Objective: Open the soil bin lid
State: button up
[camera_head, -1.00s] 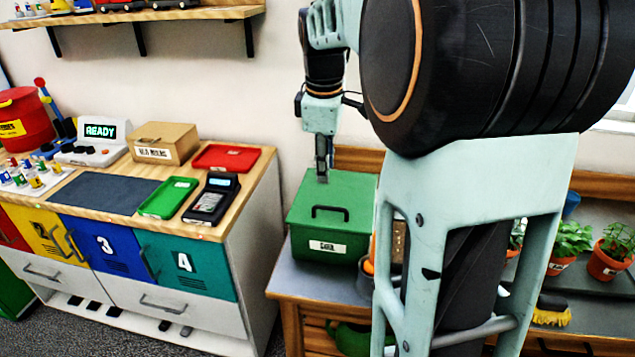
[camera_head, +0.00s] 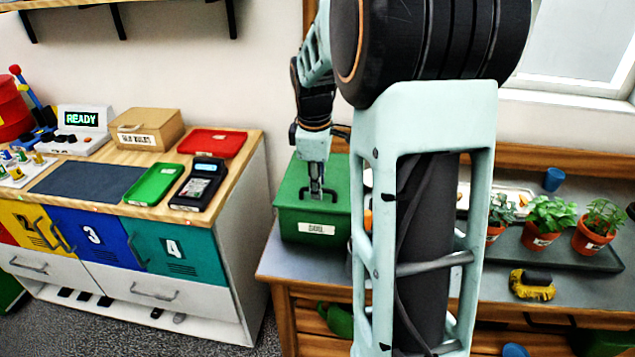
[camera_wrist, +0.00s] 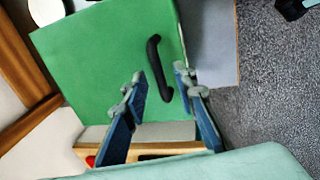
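The soil bin is a green box (camera_head: 318,231) with a white label, standing on the grey-topped wooden bench, its lid (camera_head: 291,196) closed. A dark bar handle sits on the lid; in the wrist view the handle (camera_wrist: 156,67) runs across the green lid (camera_wrist: 95,50). My gripper (camera_head: 316,192) points down over the lid at the handle. In the wrist view my gripper (camera_wrist: 160,80) has its two blue fingers apart, with the near end of the handle between or just beyond the tips. I cannot tell whether they touch it.
My arm blocks the bench middle. The locker cabinet (camera_head: 243,215) stands left, holding a red tray (camera_head: 212,143) and green tray (camera_head: 153,184).

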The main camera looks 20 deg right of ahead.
grip_shut()
jog(key=shift+d+r, duration=0.1)
jog(key=shift+r, duration=0.1)
dwell(0.4)
